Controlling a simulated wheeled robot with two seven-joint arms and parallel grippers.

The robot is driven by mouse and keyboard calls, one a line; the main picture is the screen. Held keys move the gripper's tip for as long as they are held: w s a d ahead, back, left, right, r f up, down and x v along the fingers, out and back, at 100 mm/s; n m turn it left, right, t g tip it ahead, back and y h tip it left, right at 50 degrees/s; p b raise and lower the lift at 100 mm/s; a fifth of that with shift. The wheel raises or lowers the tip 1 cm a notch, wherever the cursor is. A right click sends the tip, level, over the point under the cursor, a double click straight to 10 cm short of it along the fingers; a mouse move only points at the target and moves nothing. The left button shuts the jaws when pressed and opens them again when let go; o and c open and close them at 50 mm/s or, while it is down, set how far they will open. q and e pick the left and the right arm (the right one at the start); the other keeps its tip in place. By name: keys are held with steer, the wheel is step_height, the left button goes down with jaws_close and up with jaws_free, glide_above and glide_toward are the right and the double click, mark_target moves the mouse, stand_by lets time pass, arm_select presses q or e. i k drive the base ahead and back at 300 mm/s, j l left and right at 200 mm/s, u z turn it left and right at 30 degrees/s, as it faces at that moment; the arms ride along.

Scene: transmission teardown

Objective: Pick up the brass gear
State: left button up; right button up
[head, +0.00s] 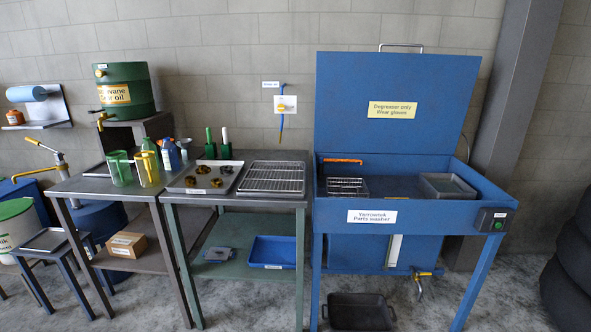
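A further one (226,169) is at the back right. They are too small to tell which is the brass gear. Neither of my grippers is in view.
A wire rack (273,178) stands right of the tray. The parts washer (397,215) has its lid up, with a wire basket (347,188) and grey tray (447,186) inside. Jugs (120,168) and bottles (171,154) crowd the left table. The floor in front is mostly clear.

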mark_target(202, 169)
steer(key=i+j+z, duration=0.1)
steer(key=i+j, duration=0.15)
steer(key=i+j+z, duration=0.1)
steer(key=i+j, duration=0.15)
steer(key=j, duration=0.2)
steer(key=i+j+z, duration=0.1)
steer(key=j, duration=0.3)
steer(key=i+j+z, duration=0.15)
steer(key=i+j, duration=0.2)
steer(key=i+j+z, duration=0.1)
steer(key=j, duration=0.35)
steer(key=i+j+z, duration=0.1)
steer(key=i+j, duration=0.15)
steer(key=j, duration=0.2)
steer(key=i+j+z, duration=0.1)
steer(key=j, duration=0.35)
steer(key=i+j+z, duration=0.1)
steer(key=j, duration=0.35)
steer(key=i, duration=0.1)
